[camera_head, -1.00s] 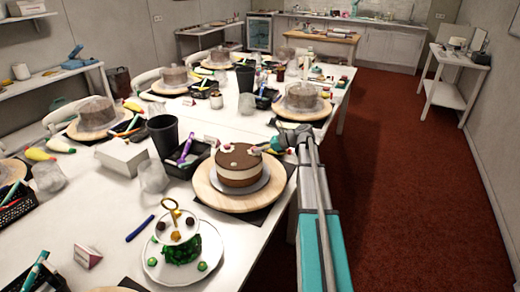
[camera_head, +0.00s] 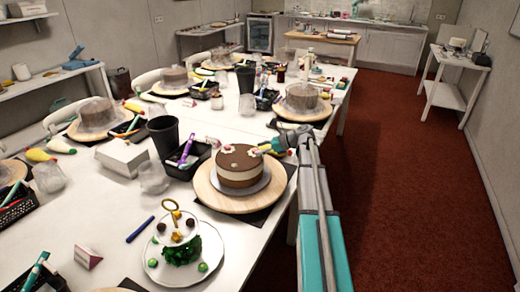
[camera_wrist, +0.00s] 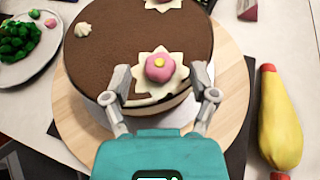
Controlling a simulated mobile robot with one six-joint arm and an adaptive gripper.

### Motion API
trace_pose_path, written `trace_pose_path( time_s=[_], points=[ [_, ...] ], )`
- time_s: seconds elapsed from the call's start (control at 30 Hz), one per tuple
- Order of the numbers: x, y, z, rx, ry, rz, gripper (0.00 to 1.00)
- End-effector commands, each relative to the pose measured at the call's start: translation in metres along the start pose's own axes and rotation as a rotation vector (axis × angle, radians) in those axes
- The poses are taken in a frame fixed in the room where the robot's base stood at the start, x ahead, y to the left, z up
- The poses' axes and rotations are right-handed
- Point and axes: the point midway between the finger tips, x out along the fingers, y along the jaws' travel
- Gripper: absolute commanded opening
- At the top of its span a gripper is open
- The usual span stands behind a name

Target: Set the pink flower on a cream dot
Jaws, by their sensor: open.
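The round cake (camera_head: 238,179) has a brown top and a cream side band. In the wrist view, a pink flower (camera_wrist: 159,68) with a yellow centre sits on a star-shaped cream dot (camera_wrist: 144,83) near the cake's edge. My gripper (camera_wrist: 164,88) is open, with one finger on each side of this flower and a gap to both. Another pink flower (camera_wrist: 163,4) on cream is cut off at the top of the wrist view. A small bare cream dot (camera_wrist: 83,30) lies at the cake's upper left. In the head view, my gripper (camera_head: 269,147) is at the cake's right edge.
The cake stands on a round wooden turntable (camera_head: 211,201) over a dark mat. A plate (camera_head: 152,262) with green pieces and a gold-ringed stand is in front. A black tray (camera_head: 176,168) and black cup (camera_head: 163,136) stand left. A yellow piping bag (camera_wrist: 280,125) lies right of the turntable.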

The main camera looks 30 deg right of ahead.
Motion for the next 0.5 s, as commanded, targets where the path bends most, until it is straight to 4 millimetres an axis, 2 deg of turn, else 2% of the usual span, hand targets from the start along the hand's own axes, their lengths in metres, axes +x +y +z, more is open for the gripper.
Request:
trace_pose_path(
  time_s=[0.27, 0.5],
  points=[
    [-0.036, -0.001, 0.002, 0.002, 0.0, -0.003, 0.75],
    [-0.077, 0.0, 0.003, 0.001, 0.0, -0.003, 0.75]
  ],
)
